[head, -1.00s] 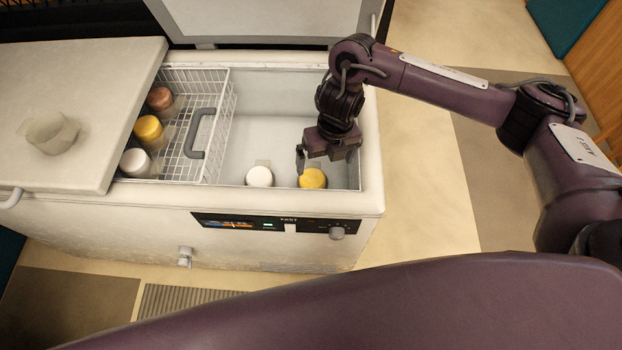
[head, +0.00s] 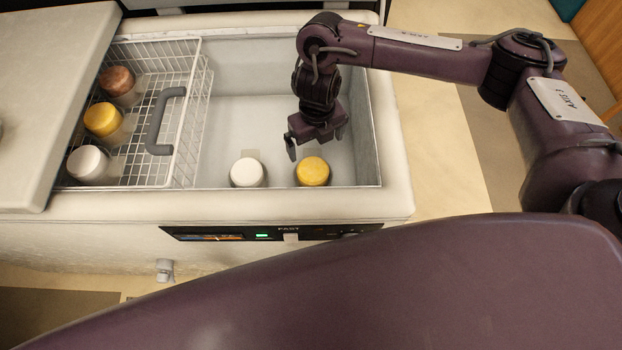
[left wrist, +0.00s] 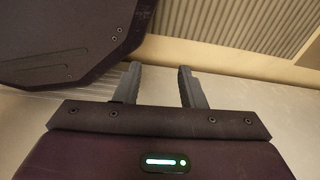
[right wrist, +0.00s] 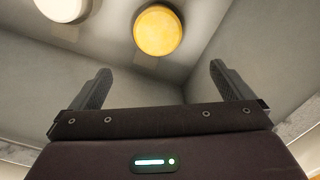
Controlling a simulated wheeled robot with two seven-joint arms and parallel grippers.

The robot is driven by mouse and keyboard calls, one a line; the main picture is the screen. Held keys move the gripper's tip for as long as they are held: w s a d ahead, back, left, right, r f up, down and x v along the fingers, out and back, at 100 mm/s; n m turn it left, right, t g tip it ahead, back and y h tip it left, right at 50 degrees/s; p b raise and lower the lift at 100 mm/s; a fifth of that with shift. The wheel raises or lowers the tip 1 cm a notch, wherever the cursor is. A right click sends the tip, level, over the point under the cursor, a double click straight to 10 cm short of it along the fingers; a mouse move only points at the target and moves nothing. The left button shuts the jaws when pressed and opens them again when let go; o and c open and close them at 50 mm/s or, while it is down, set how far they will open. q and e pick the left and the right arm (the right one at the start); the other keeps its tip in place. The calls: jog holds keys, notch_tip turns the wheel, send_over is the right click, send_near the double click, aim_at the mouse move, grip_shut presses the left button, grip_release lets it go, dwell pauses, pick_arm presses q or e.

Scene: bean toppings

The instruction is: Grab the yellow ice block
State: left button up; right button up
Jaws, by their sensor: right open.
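A round yellow ice block (head: 313,171) stands on the floor of the freezer's open right section, near the front wall. A white block (head: 247,172) stands to its left. My right gripper (head: 318,148) is open and empty inside the freezer, just behind and above the yellow block. In the right wrist view the yellow block (right wrist: 158,31) lies beyond the open fingers (right wrist: 160,85), roughly centred between them, with a gap. My left gripper (left wrist: 158,85) is open and empty in the left wrist view, above the floor; it is not in the head view.
A white wire basket (head: 190,120) with a grey handle (head: 163,120) fills the freezer's left part. It holds a brown block (head: 117,80), another yellow block (head: 103,119) and a white block (head: 88,164). The freezer's front rim (head: 290,204) and right wall bound the section.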

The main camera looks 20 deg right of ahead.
jog(key=b, duration=0.3)
send_over(313, 170)
jog(key=f, duration=0.5)
jog(key=shift+s+d+f, duration=0.15)
jog(key=shift+d+f, duration=0.1)
pick_arm(q)
jog(key=w+f+b, duration=0.2)
jog(key=w+f, duration=0.1)
jog(key=f, duration=0.2)
pick_arm(e)
jog(key=shift+f, duration=1.05)
jog(key=f, duration=0.2)
jog(key=f+b, duration=0.1)
jog(key=f, duration=0.1)
jog(key=f+b, duration=0.1)
jog(key=f, duration=0.1)
jog(key=shift+a, duration=0.25)
jog(key=shift+f, duration=0.25)
jog(key=c, duration=1.1)
pick_arm(q)
jog(key=w+d+r, duration=0.2)
jog(key=w+r, duration=0.2)
jog(key=w, duration=0.1)
jog(key=shift+w, duration=0.25)
pick_arm(e)
jog(key=shift+w, duration=0.2)
jog(key=shift+c, duration=1.1)
